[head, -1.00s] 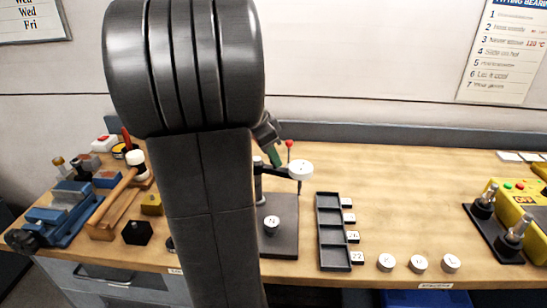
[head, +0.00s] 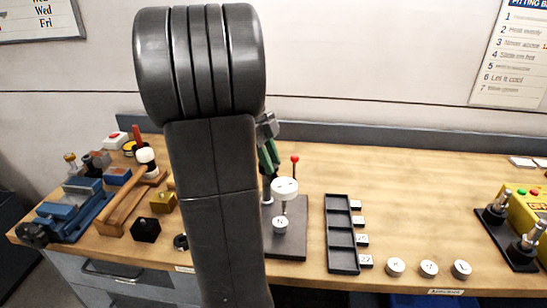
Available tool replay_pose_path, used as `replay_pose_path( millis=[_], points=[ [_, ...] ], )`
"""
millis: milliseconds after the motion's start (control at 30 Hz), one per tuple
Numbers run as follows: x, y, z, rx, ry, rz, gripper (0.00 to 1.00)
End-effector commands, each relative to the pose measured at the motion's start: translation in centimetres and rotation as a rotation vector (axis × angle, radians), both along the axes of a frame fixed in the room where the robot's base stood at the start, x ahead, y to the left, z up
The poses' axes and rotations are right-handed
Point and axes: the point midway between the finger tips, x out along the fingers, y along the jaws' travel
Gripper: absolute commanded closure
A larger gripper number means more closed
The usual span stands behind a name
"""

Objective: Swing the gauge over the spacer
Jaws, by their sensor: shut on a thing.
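The gauge is a white round dial (head: 285,187) with a thin stem, on a stand with a dark base plate (head: 291,246). The spacer, a white-topped disc marked N (head: 280,224), sits on that plate. The dial and its stem stand above the spacer, nearly in line with it; whether the tip touches cannot be told. My gripper (head: 270,168), with green fingers, is shut at the gauge just behind and left of the dial. My arm hides part of the gripper and the stand's left side, so the exact grip point is unclear.
A red-tipped rod (head: 295,160) stands just behind the dial. A mallet (head: 129,193) and blue vise (head: 72,215) lie left. The bench's right middle is clear.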

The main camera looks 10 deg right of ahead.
Motion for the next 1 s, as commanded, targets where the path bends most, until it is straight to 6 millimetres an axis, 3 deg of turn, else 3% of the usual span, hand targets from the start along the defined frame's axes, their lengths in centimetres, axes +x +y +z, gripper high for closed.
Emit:
replay_pose_path(
  millis=[700, 733, 833, 1000],
  points=[
    [0.02, 0.38, 0.06, 0.000, -0.003, -0.080, 1.00],
    [0.01, 0.38, 0.06, 0.000, -0.003, -0.080, 0.73],
    [0.01, 0.38, 0.06, 0.000, -0.002, -0.080, 0.54],
    [-0.01, 0.38, 0.04, 0.000, -0.001, -0.080, 0.54]
  ],
)
